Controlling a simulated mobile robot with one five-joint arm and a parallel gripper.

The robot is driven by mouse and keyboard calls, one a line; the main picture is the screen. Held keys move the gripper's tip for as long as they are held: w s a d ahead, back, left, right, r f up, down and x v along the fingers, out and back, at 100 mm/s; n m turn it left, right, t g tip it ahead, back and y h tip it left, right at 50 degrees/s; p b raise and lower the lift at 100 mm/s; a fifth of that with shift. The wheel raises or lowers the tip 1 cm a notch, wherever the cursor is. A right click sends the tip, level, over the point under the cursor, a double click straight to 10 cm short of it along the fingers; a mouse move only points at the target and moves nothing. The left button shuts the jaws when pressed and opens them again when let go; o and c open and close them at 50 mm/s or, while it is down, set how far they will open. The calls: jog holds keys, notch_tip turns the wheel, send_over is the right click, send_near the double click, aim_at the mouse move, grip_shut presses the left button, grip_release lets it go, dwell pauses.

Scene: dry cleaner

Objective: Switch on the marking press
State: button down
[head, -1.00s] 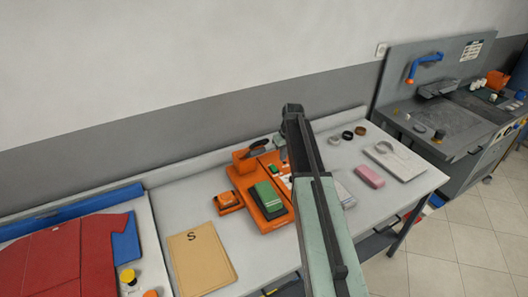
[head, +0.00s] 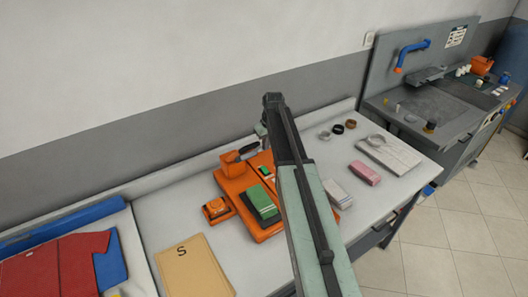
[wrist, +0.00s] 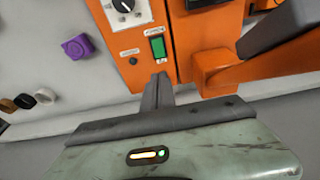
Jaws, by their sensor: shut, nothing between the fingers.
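The orange marking press (head: 232,187) stands on the white table, with a green block on its plate and a dark lever handle. In the wrist view its orange panel (wrist: 183,30) carries a green rocker switch (wrist: 158,49) in a dark frame. A black dial (wrist: 124,5) sits up and left of the switch. My gripper (wrist: 161,77) is shut and empty. Its fingertips point at the panel just below the switch; I cannot tell whether they touch. In the head view my arm hides the gripper. I cannot tell which way the rocker is set.
The press's black handle (wrist: 285,28) juts close on the right in the wrist view. A purple knob (wrist: 78,47) and several rings lie to the left. In the head view a tan folder (head: 193,268), a pink block (head: 364,173) and a white tray (head: 390,155) lie on the table.

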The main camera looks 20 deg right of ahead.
aim_at(263, 166)
jog(key=f+b, duration=0.3)
jog(key=f, duration=0.1)
jog(key=w+f+b, duration=0.1)
jog(key=f+b, duration=0.3)
jog(key=w+f+b, duration=0.1)
jog(key=f+b, duration=0.3)
jog(key=shift+w+a+f, duration=0.15)
jog(key=shift+a+f, duration=0.1)
jog(key=shift+f, duration=0.05)
jog(key=shift+r, duration=0.1)
